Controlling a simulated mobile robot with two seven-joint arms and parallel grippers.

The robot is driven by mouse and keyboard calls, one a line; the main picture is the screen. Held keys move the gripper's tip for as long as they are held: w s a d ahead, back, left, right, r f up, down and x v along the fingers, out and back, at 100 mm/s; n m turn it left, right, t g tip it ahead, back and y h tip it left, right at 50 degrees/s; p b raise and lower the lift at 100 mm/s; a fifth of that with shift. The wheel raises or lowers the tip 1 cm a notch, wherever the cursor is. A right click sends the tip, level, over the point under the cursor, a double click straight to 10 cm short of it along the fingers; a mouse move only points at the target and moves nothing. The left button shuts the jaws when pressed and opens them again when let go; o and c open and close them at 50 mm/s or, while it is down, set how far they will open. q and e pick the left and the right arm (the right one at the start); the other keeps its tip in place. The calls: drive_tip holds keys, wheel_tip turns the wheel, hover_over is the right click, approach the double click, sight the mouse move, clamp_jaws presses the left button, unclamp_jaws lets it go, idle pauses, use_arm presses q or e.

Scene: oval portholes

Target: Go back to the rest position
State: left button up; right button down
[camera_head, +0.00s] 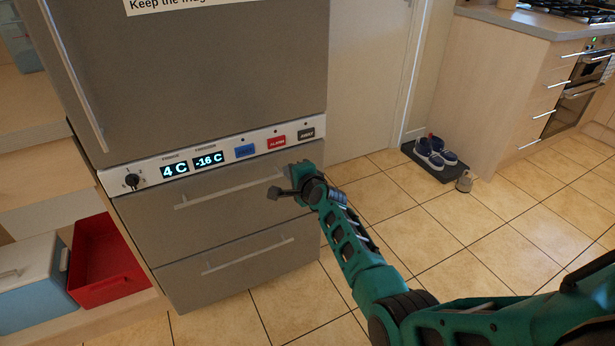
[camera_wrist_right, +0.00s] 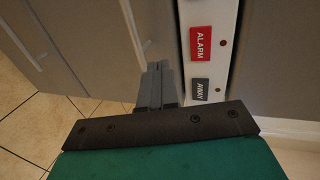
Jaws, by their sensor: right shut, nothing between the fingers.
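My right gripper (camera_head: 284,193) is in front of the fridge-freezer, near the right end of the upper freezer drawer (camera_head: 220,212) and below the control panel (camera_head: 225,156). In the right wrist view my right gripper (camera_wrist_right: 159,82) is shut and empty, its fingers together beside the panel. The red ALARM button (camera_head: 276,141) and the dark AWAY button (camera_head: 306,133) are on the panel; the ALARM button (camera_wrist_right: 200,42) and AWAY button (camera_wrist_right: 200,89) also show close up in the wrist view. The displays read 4 C and -16 C. My left gripper is not in view.
A red crate (camera_head: 107,264) and a blue-and-white cool box (camera_head: 30,278) stand on a low shelf at the left. Shoes on a dark mat (camera_head: 440,165) lie by the door. Kitchen units with an oven (camera_head: 575,100) are at the right. The tiled floor between is clear.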

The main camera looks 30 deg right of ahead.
use_arm(q)
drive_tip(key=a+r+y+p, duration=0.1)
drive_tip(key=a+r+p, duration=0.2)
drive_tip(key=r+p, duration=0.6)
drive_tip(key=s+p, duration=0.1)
drive_tip(key=p, duration=0.2)
use_arm(e)
drive_tip(key=s+a+r+n+g, duration=0.1)
drive_tip(key=s+a+n, duration=0.2)
drive_tip(key=s+n, duration=0.4)
drive_tip(key=s+a+r+n+g+y, duration=0.1)
drive_tip(key=s+a+n, duration=0.2)
drive_tip(key=s, duration=1.3)
drive_tip(key=s+a+r+n+g+y, duration=0.1)
drive_tip(key=s+a+n, duration=0.2)
drive_tip(key=s+n, duration=0.7)
drive_tip(key=s, duration=0.2)
drive_tip(key=shift+s+a+n+g, duration=0.3)
drive_tip(key=shift+a+g, duration=0.05)
drive_tip(key=shift+g, duration=0.05)
drive_tip(key=shift+r, duration=0.1)
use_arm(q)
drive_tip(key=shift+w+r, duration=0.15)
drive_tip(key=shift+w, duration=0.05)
